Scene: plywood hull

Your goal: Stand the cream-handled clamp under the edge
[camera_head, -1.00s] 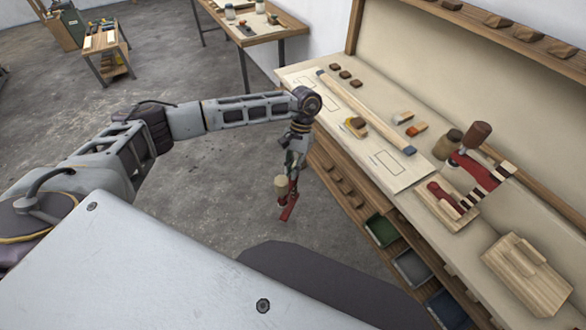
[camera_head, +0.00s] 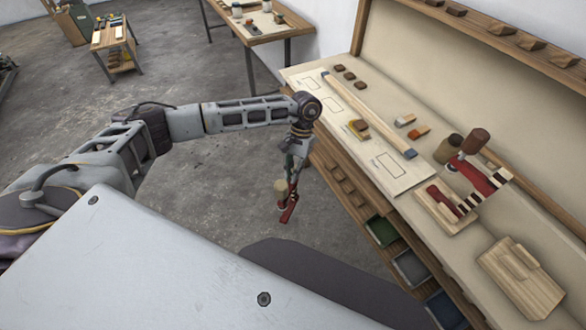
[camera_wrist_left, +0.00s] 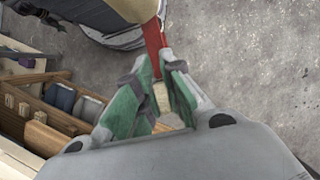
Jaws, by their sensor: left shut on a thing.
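My left gripper (camera_head: 293,178) is shut on a clamp (camera_head: 289,209) with a red frame and a cream handle, held over the open floor in front of the bench. In the left wrist view the green fingers of the left gripper (camera_wrist_left: 158,75) close around the clamp, whose red bar (camera_wrist_left: 153,38) sticks out beyond them. Its cream handle (camera_wrist_left: 162,97) shows between the fingers. The bench's front edge (camera_head: 362,190) lies to the right of the gripper, apart from the clamp. My right gripper is not in view.
The bench top carries a pale board (camera_head: 405,178) with drawn outlines, a long wooden strip (camera_head: 366,112), small blocks, and a red clamp with a brown handle (camera_head: 475,142). Open bins (camera_head: 411,268) sit below the edge. A side table (camera_head: 262,30) stands at the back.

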